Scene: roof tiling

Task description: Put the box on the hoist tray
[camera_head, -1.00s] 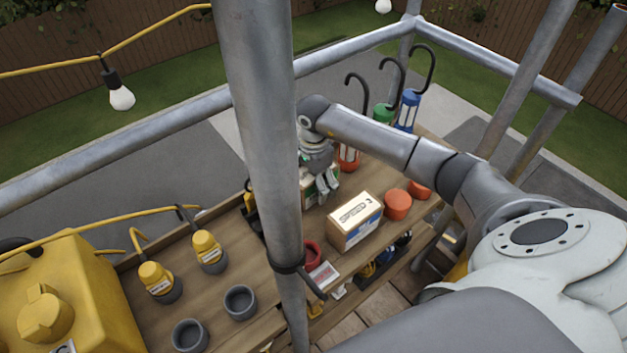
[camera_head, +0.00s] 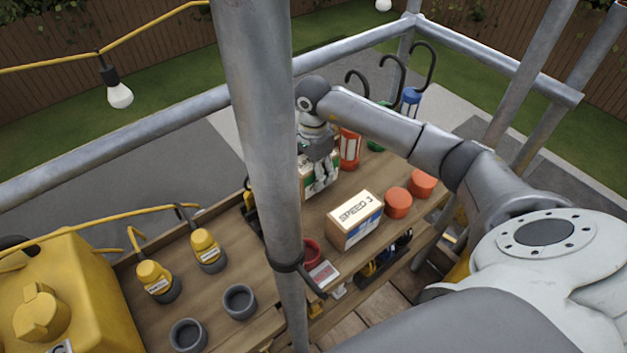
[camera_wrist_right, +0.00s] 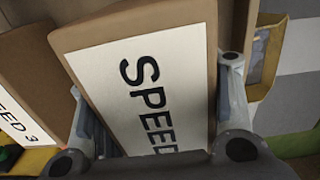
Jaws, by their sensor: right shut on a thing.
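My right gripper (camera_head: 325,166) is shut on a cardboard box (camera_head: 313,186) with a white top label and green on its side. The pole hides part of this box in the head view. In the right wrist view the held box (camera_wrist_right: 140,70) reads "SPEED" between the two fingers; the end of the label is hidden. A second box (camera_head: 354,220), marked "SPEED 3", stands on the wooden bench to the right and nearer; it also shows at the left of the wrist view (camera_wrist_right: 22,85). I cannot make out a hoist tray. My left gripper is not in view.
A thick metal pole (camera_head: 262,120) stands in front of the bench (camera_head: 225,315). Orange round things (camera_head: 398,203), a red cylinder (camera_head: 349,149) and hooked black rods stand near the boxes. Yellow-topped plugs (camera_head: 155,278), grey cups (camera_head: 240,301) and a yellow case (camera_head: 50,290) are at left.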

